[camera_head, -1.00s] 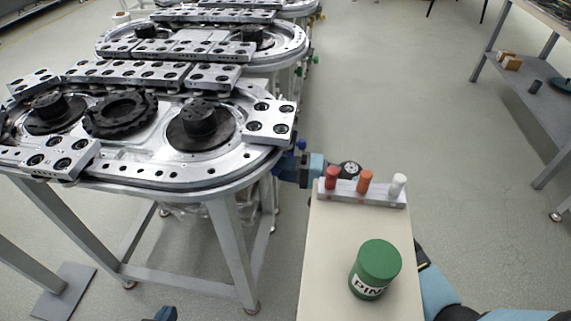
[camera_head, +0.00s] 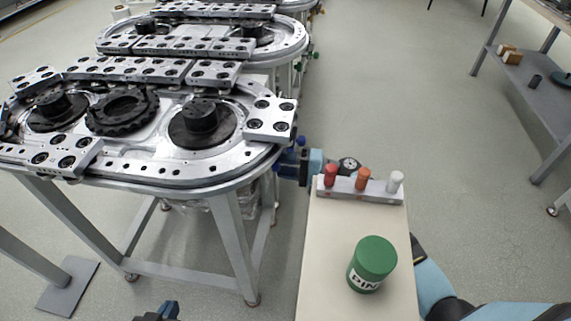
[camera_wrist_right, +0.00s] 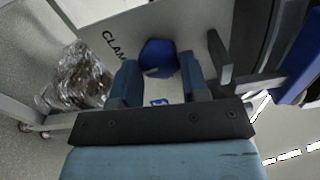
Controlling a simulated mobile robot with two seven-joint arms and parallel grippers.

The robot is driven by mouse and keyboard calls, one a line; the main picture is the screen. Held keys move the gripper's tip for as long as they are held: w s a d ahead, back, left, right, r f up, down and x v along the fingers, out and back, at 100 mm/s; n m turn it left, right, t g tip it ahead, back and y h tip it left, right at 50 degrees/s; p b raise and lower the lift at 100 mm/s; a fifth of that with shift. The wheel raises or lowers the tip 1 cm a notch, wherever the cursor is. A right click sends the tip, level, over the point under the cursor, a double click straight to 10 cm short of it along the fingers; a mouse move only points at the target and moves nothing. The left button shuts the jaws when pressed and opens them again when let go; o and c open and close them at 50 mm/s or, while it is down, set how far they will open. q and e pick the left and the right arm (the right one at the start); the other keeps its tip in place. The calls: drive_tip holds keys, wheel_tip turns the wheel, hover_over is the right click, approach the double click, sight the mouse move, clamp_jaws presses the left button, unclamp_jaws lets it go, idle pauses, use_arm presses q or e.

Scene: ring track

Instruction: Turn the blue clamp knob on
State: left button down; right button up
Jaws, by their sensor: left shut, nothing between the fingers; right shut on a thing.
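The blue clamp knob (camera_wrist_right: 158,57) shows in the right wrist view, on a pale panel with dark letters beginning "CLAM". My right gripper (camera_wrist_right: 160,75) has its two fingers on either side of the knob and is shut on it. In the head view my right gripper (camera_head: 284,168) is at the right end of the near ring track (camera_head: 215,172), beyond the small table; its fingertips and the knob are hard to make out there. My left gripper (camera_head: 158,312) is shut and empty at the bottom edge of the head view, low beside the track's legs.
A small beige table (camera_head: 335,240) carries a green can (camera_head: 372,262) and a rack (camera_head: 345,191) with red, orange and white pegs. My right arm passes behind it. A grey shelf (camera_head: 530,90) stands at the right. Open floor lies between.

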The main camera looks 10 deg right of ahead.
drive_tip(key=o, duration=0.9)
drive_tip(key=v, duration=1.4)
